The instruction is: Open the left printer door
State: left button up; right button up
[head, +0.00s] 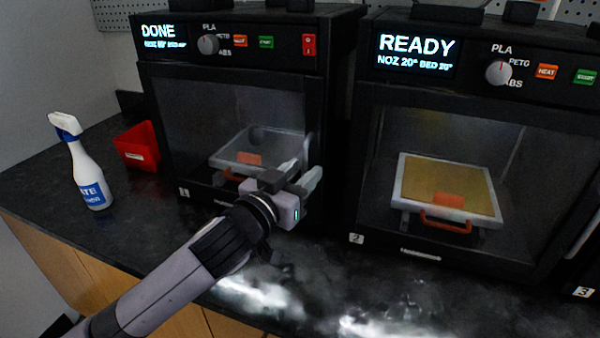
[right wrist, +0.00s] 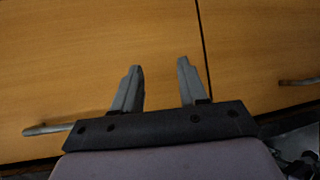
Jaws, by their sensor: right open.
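The left printer (head: 165,105) shows "DONE" on its display, and its dark glass door (head: 190,110) looks closed. A grey upright handle (head: 309,143) shows at the door's right edge. My left gripper (head: 306,170) is at this handle, its two fingers apart, one on either side of the handle's lower part as seen. Whether they touch it I cannot tell. The fingers hide the lower part of the handle. A print bed (head: 262,143) shows through the glass. My right gripper (right wrist: 160,85) is open and empty in the right wrist view, before a wooden cabinet front.
A second printer (head: 365,130) showing "READY" stands close on the right. A spray bottle (head: 88,165) and a red bin (head: 137,146) stand on the dark counter (head: 130,215) to the left. The cabinet front (right wrist: 60,70) has metal handles.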

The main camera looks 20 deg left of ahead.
pick_arm(q)
grip_shut()
dwell(1.4)
